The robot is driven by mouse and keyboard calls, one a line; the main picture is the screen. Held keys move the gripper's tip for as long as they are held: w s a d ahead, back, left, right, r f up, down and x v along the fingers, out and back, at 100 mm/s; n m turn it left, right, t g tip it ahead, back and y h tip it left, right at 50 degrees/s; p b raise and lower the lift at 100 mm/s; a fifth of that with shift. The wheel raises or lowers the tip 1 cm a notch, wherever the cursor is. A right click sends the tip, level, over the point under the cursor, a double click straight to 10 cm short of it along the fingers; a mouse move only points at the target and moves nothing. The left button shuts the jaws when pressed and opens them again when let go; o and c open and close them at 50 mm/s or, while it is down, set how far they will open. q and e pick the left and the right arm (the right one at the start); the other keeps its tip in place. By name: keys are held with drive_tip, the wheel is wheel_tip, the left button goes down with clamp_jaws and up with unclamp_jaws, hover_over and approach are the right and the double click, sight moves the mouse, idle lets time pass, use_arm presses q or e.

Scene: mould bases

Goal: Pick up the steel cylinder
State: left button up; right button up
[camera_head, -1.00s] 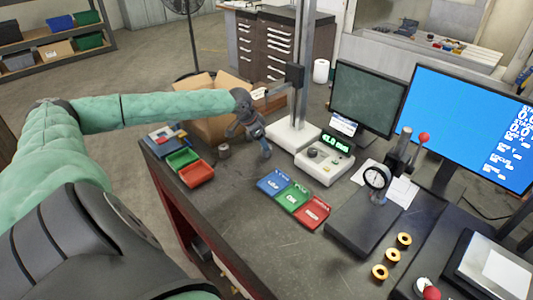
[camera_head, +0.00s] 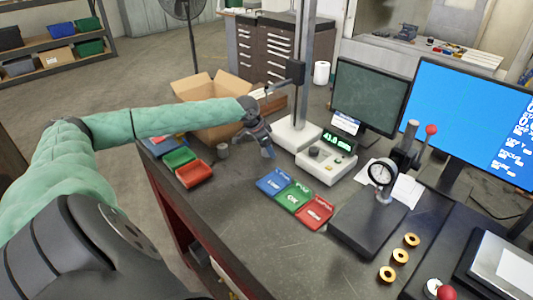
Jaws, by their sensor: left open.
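The steel cylinder (camera_head: 223,150) is a small grey upright piece on the dark workbench, just right of the green and red bins. My left gripper (camera_head: 257,147) is open and empty, to the right of the cylinder and apart from it, in front of the grey measuring stand. Its fingers point down toward the bench. My right gripper is not in view.
A green bin (camera_head: 180,157) and a red bin (camera_head: 194,174) stand left of the cylinder. A cardboard box (camera_head: 205,90) stands behind my left arm. A digital readout box (camera_head: 326,165) is at right.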

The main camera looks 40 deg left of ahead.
use_arm(q)
drive_tip(key=shift+c, duration=0.2)
clamp_jaws()
drive_tip(key=shift+r, duration=0.2)
